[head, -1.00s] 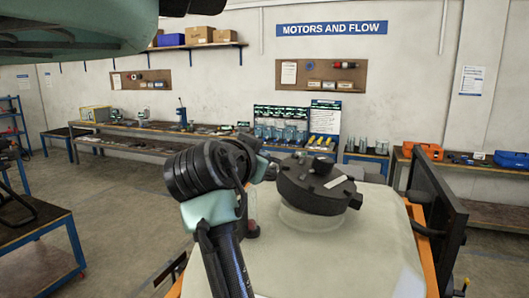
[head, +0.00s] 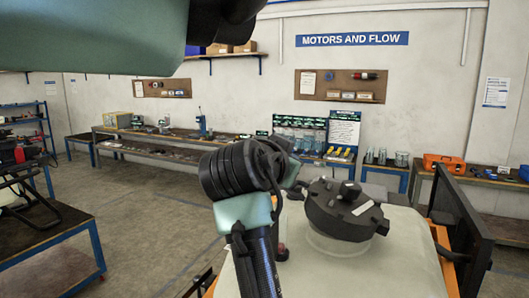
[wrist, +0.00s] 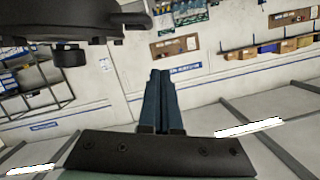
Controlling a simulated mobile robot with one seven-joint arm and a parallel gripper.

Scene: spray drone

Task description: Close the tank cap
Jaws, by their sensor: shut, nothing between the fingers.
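The black tank cap (head: 345,208) sits over the neck of the whitish tank (head: 350,272) at the lower right of the head view. It has raised lugs and a pale label on top. My arm stands just left of the cap, and its wrist joint largely hides my gripper there. In the wrist view my gripper's (wrist: 160,75) dark blue fingers are together and empty. A large dark round part in that view's upper left looks like the cap (wrist: 60,22), apart from the fingers. Whether the cap is fastened cannot be told.
A dark upright panel (head: 466,232) and an orange frame (head: 446,262) stand right of the tank. A small dark part (head: 281,252) is on the tank's left. Workbenches (head: 165,147) line the back wall. A table (head: 45,240) stands left, with open floor between.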

